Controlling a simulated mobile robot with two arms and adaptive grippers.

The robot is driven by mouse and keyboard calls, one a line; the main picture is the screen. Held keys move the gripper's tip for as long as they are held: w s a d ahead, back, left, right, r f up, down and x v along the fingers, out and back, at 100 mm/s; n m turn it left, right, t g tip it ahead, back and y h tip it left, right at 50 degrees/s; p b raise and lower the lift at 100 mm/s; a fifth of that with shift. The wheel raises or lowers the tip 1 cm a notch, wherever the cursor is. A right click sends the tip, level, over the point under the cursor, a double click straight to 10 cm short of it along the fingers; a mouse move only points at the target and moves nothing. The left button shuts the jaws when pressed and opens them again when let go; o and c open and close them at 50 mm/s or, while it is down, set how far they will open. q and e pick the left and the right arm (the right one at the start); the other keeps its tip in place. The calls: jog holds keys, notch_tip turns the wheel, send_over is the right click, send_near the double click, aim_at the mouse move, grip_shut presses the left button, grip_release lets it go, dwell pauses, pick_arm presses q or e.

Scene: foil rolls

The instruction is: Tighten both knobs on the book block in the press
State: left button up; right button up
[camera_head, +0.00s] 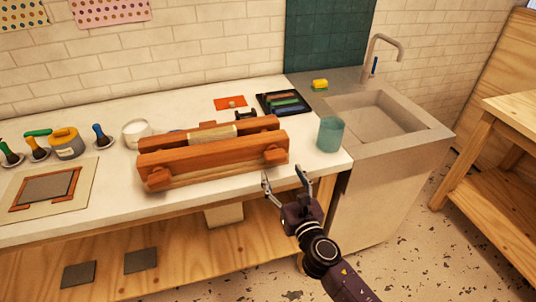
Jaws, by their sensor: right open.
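The wooden press (212,159) stands on the white counter, left of centre, with two long beams. The book block (212,134) is a pale strip between the beams. The left knob (159,178) and the right knob (275,156) are wooden and stick out from the front beam. My right gripper (285,176) is open and empty at the counter's front edge, just in front of and below the right knob, apparently not touching it. My left gripper is not in view.
A teal cup (330,134) stands close right of the press. A black tray (262,107) with coloured bars lies behind it. A white bowl (136,133), a yellow-topped jar (66,143) and several handled tools are at the left. A sink (380,112) is at the right.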

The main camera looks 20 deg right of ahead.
aim_at(277, 161)
jog(key=shift+w+r, duration=0.25)
jog(key=shift+w+d, duration=0.15)
jog(key=shift+w, duration=0.25)
jog(key=w, duration=0.5)
jog(key=shift+f, duration=0.1)
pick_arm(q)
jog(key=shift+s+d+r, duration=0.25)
pick_arm(e)
jog(key=shift+w, duration=0.65)
jog(key=shift+c, duration=0.2)
jog(key=c, duration=1.1)
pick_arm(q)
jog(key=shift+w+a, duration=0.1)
